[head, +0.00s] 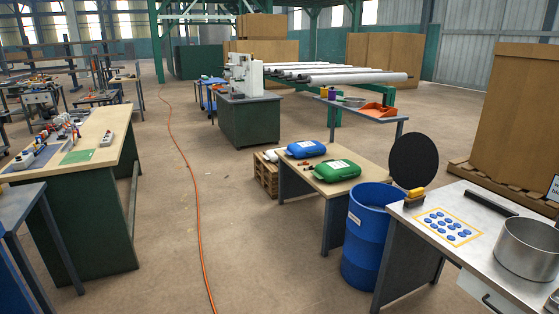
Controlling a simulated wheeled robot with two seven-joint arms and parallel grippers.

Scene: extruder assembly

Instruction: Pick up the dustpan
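An orange, scoop-shaped object that looks like the dustpan (377,110) lies at the right end of a small grey-topped table (352,112) in the right middle distance. It is small in the view, so its handle is hard to make out. A grey bowl-like item (352,101) sits beside it on the left. Neither of my grippers shows in the head view.
An orange cable (185,160) runs along the open floor. A wooden table with blue (306,148) and green bags (337,170), a blue barrel (368,235) and a metal workbench with a pot (527,250) stand at right. A wooden-topped workbench (100,125) stands left.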

